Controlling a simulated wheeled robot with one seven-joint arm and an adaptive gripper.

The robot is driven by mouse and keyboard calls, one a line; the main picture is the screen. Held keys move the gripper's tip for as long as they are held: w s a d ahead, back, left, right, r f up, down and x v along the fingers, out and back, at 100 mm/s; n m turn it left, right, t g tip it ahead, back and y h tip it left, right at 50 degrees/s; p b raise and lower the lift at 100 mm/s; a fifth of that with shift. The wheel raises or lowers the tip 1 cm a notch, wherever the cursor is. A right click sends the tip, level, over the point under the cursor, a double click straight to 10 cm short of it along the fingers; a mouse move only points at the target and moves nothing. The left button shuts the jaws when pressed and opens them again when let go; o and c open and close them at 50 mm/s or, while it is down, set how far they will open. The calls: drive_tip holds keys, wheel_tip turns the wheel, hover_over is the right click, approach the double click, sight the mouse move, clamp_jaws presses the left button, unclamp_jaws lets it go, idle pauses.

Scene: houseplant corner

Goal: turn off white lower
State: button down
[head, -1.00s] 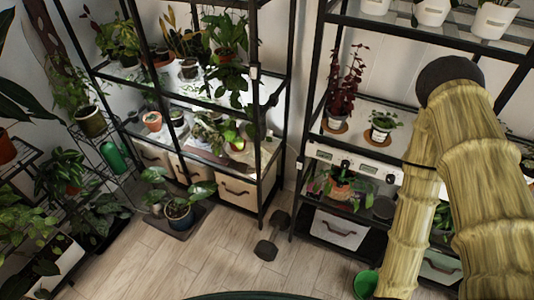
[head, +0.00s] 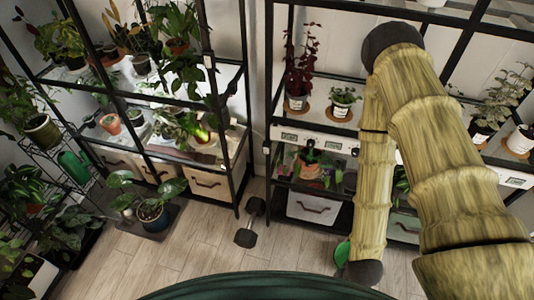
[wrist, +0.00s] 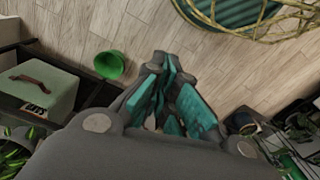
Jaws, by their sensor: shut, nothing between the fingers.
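No thing is labelled as the white lower one. A long white panel (head: 323,142) with small displays and dark knobs runs under the middle shelf of the right rack, partly hidden behind my arm. A small white box (head: 209,61) sits on the front post of the left rack. I cannot tell which of these is the switch, or whether anything is on. In the wrist view my gripper (wrist: 168,85) is shut and empty, with its teal-padded fingers together above the wood floor. It touches none of these things. The gripper cannot be made out in the head view.
A green-grey drawer box (wrist: 38,85) is at left there. Potted plants crowd both racks. Some floor in front is clear.

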sight(266, 151)
drive_tip(key=w+a+f+n+t+y+b, duration=0.3)
drive_tip(key=w+n+b, duration=0.35)
drive_tip(key=w, duration=0.65)
drive_tip(key=w+a+f+n+t+y+b, duration=0.1)
drive_tip(key=w+a+n+t+y+b, duration=0.15)
drive_tip(key=w+n+t+b, duration=0.65)
drive_tip(key=w+a+r+n+g+y+b, duration=0.1)
drive_tip(key=w+a+r+n+y+b, duration=0.3)
drive_tip(key=w+n, duration=0.3)
drive_tip(key=w+a+r+n+g+y+b, duration=0.2)
drive_tip(key=w+a+r+n+y+b, duration=0.2)
drive_tip(key=n, duration=0.5)
drive_tip(key=shift+w+a+r+y, duration=0.25)
drive_tip(key=shift+w+r+y, duration=0.9)
drive_tip(key=shift+w+r, duration=0.55)
drive_tip(key=shift+f+n, duration=0.1)
drive_tip(key=shift+n, duration=0.15)
drive_tip(key=w+a+p, duration=0.1)
drive_tip(key=w+a, duration=0.6)
drive_tip(key=w, duration=0.1)
drive_tip(key=shift+w+a+r, duration=0.35)
drive_tip(key=shift+r, duration=0.05)
